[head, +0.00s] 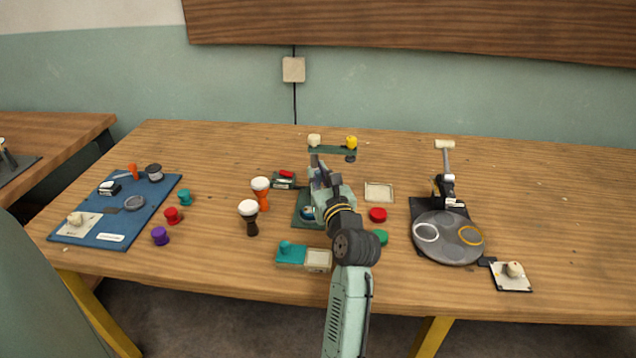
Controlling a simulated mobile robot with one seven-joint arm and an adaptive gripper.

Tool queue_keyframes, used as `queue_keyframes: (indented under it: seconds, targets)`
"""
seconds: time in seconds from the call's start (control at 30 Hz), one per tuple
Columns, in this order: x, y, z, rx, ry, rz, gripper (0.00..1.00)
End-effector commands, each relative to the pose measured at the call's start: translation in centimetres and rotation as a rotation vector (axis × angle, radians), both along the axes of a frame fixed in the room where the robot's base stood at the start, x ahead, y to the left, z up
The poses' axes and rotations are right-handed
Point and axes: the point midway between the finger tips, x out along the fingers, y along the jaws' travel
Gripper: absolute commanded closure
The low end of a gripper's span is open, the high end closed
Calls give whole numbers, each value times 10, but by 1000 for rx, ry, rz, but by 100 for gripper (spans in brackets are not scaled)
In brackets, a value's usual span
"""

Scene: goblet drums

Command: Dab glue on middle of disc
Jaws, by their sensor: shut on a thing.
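My gripper (319,182) is over the dark green base plate (303,219) in the middle of the table. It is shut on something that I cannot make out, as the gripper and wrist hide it. A blue and white round piece (308,212) shows on the plate, just left of the gripper. A smaller grey disc (134,203) lies on the blue mat (84,212). I cannot tell which is the task's disc, and no glue is discernible.
A green rack (332,149) with white and yellow knobs stands behind my gripper. Two goblet drums (249,218) stand left of it. A red lid (377,215), a green lid (380,237) and a teal-cream tray (318,260) are close to my arm.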

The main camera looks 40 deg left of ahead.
Motion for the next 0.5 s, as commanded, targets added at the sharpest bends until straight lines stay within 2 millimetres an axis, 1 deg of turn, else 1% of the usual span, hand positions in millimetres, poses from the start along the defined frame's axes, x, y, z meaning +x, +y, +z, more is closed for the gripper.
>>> queue_keyframes:
  seconds: [0.03,0.1,0.4,0.5]
  targets:
    - [0,0,6,1,-2,0,100]
    - [0,0,9,0,-1,0,100]
    - [0,0,10,0,-1,0,100]
    - [0,0,14,1,-2,0,100]
